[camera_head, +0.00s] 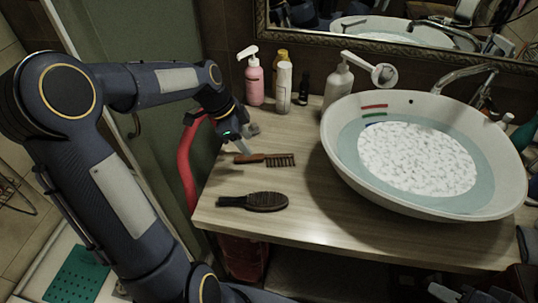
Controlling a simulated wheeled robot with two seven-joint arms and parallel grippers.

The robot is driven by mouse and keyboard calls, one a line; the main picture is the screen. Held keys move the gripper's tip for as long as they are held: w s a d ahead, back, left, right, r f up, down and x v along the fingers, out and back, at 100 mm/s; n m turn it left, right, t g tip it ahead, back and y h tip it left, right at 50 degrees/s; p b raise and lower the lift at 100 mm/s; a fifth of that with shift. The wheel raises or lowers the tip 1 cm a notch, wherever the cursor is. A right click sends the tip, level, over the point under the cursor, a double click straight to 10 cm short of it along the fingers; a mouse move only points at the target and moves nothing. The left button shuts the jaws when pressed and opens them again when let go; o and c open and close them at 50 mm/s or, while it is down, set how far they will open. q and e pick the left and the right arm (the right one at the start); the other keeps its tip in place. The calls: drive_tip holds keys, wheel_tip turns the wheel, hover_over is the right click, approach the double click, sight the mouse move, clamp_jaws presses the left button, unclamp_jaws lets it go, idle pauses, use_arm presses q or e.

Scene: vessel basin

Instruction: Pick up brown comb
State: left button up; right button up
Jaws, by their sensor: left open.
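A brown comb (279,160) lies flat on the wooden counter, its handle to the left and its teeth to the right. My left gripper (245,140) comes in from the left and is open just above and behind the comb's handle end. Its fingertips partly overlap that area, and I cannot tell whether they touch the comb. Nothing shows between the fingers.
A dark hairbrush (266,201) lies nearer the counter's front edge. A large white basin (339,160) with water and foam fills the right side. A pink pump bottle (254,82), a white bottle (284,88) and others stand behind. Bare counter (300,220) lies around the comb.

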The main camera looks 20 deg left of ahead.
sight(255, 156)
use_arm(q)
drive_tip(key=shift+x, duration=2.65)
drive_tip(key=shift+s+f, duration=0.15)
drive_tip(key=shift+f, duration=0.05)
clamp_jaws()
